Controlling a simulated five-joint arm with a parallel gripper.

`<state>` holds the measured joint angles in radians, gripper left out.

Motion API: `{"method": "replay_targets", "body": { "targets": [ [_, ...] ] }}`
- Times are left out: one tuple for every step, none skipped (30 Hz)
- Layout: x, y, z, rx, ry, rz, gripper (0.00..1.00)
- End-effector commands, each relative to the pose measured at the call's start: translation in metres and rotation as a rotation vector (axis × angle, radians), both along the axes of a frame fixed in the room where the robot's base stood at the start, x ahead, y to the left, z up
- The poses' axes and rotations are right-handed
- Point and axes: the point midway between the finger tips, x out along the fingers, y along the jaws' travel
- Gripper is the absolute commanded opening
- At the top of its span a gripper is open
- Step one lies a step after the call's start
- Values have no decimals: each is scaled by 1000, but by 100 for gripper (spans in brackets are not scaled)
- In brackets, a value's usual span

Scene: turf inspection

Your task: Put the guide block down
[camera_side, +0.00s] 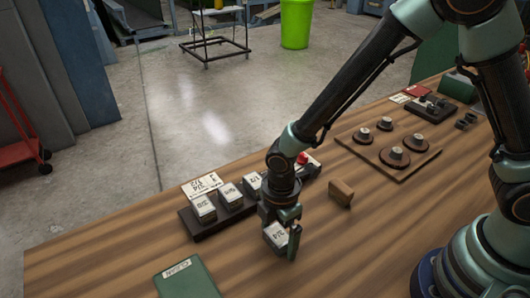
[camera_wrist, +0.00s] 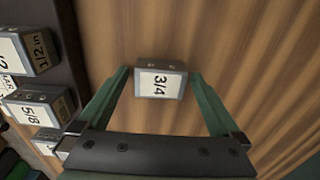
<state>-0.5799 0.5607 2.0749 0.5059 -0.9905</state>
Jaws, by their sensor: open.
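The guide block (camera_side: 275,236), grey with a white label reading 3/4, appears to rest on the wooden table in front of the dark rack. In the wrist view the same block (camera_wrist: 160,80) lies between the fingertips, with wood showing on both sides of it. My gripper (camera_wrist: 160,73) is open around the block, its two green fingers apart from the block's sides. In the side view one green finger stands at the block's right, and the gripper body hides part of the block.
The dark rack (camera_side: 209,236) holds several labelled blocks, left of the gripper. A small wooden block (camera_side: 341,192) lies to the right. A green pad marked CLEAN (camera_side: 190,281) lies at the front left. A board with round pieces (camera_side: 365,158) is farther right.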

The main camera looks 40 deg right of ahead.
Motion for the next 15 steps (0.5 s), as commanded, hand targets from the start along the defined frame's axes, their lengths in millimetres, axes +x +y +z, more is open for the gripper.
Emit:
{"method": "replay_targets", "body": {
  "targets": [
    [0, 0, 2, 1, -1, 0, 100],
    [0, 0, 4, 1, -2, 0, 100],
    [1, 0, 8, 2, -3, 0, 100],
    [1, 1, 11, 2, -3, 0, 100],
    [1, 1, 15, 2, -4, 0, 100],
    [1, 1, 20, 3, -4, 0, 100],
    [1, 1, 25, 3, -5, 0, 100],
    [1, 1, 30, 3, -4, 0, 100],
    [1, 1, 38, 4, -6, 0, 100],
    [1, 1, 44, 4, -5, 0, 100],
    [1, 1, 50, 4, -6, 0, 100],
    [1, 1, 58, 4, -6, 0, 100],
    [1, 1, 64, 4, -5, 0, 100],
    [1, 1, 70, 4, -6, 0, 100],
    [1, 1, 78, 4, -6, 0, 100]
  ]
}}
